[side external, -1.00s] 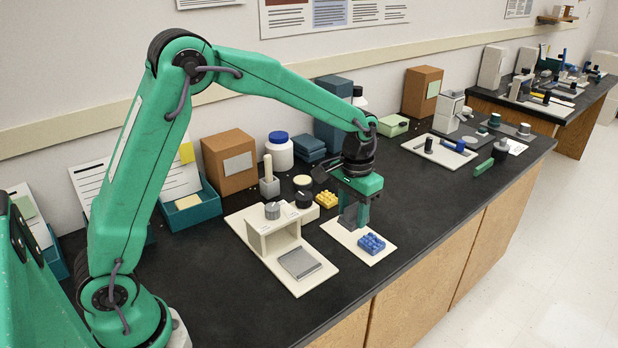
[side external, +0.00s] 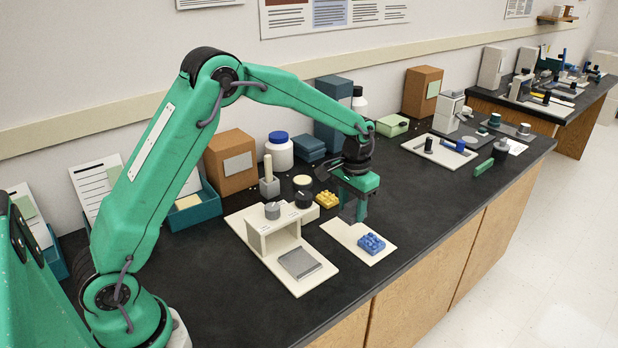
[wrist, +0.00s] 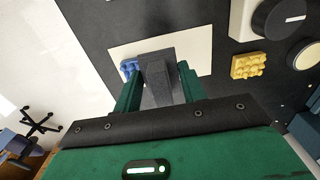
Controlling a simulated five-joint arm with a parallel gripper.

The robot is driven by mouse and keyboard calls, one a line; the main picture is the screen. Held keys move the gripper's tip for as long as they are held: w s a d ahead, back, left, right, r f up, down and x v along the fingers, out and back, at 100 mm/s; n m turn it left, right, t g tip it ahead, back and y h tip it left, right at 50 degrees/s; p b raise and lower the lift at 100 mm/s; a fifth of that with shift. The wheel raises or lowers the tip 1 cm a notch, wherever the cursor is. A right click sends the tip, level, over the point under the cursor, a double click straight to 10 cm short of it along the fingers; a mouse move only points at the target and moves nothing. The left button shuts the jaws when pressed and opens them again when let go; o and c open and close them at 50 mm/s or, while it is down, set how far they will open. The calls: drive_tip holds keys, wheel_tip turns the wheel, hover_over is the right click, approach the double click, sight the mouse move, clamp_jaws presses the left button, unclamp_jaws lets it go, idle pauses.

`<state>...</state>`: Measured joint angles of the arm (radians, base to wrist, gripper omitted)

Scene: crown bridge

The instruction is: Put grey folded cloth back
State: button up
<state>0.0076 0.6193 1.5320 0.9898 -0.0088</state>
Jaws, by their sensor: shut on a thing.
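My gripper (side external: 354,212) is shut on the grey folded cloth (side external: 348,213), which hangs upright between the two green fingers. In the wrist view, the cloth (wrist: 158,84) shows as a grey folded shape between the fingers (wrist: 160,92). They are over a pale flat mat (side external: 343,236), which also shows in the wrist view (wrist: 197,48). I cannot tell whether the cloth's lower edge touches the mat. A blue studded block (side external: 371,243) lies on the mat's near end, close beside the cloth; in the wrist view the cloth and a finger partly cover it (wrist: 129,67).
Left of the mat is a cream stand (side external: 262,262) with a grey plate (side external: 299,263) on its base. A yellow studded block (side external: 327,199) and a black knob (side external: 304,198) are behind the mat.

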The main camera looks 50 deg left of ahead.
hover_over(343, 227)
wheel_tip(343, 227, down, 3)
drive_tip(key=shift+f, duration=0.15)
drive_tip(key=shift+f, duration=2)
drive_tip(key=shift+f, duration=0.15)
drive_tip(key=o, duration=1.1)
wheel_tip(343, 227, up, 12)
drive_tip(key=shift+r, duration=0.15)
